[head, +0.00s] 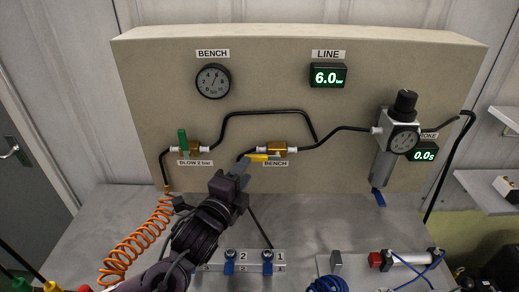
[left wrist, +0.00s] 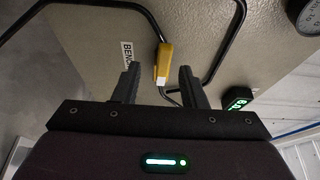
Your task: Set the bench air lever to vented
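The bench air valve (head: 279,148) is a brass body on the black pipe, above a BENCH label (head: 275,163). Its yellow lever (head: 262,157) points left, roughly along the pipe. My left gripper (head: 243,166) is at the lever's left end, in front of the panel. In the left wrist view, the gripper (left wrist: 160,82) is open, and the yellow lever (left wrist: 165,60) shows between and just beyond the fingertips. I cannot tell whether a finger touches it. The BENCH gauge (head: 213,81) has a dark dial; its reading is too small to tell. My right gripper is not in view.
A green-levered blow valve (head: 183,142) sits left, its lever upright. The LINE display (head: 328,75) reads 6.0 bar. A regulator (head: 397,135) hangs right. An orange coiled hose (head: 133,243), a block with blue fittings (head: 248,262) and a cylinder (head: 408,258) are on the bench.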

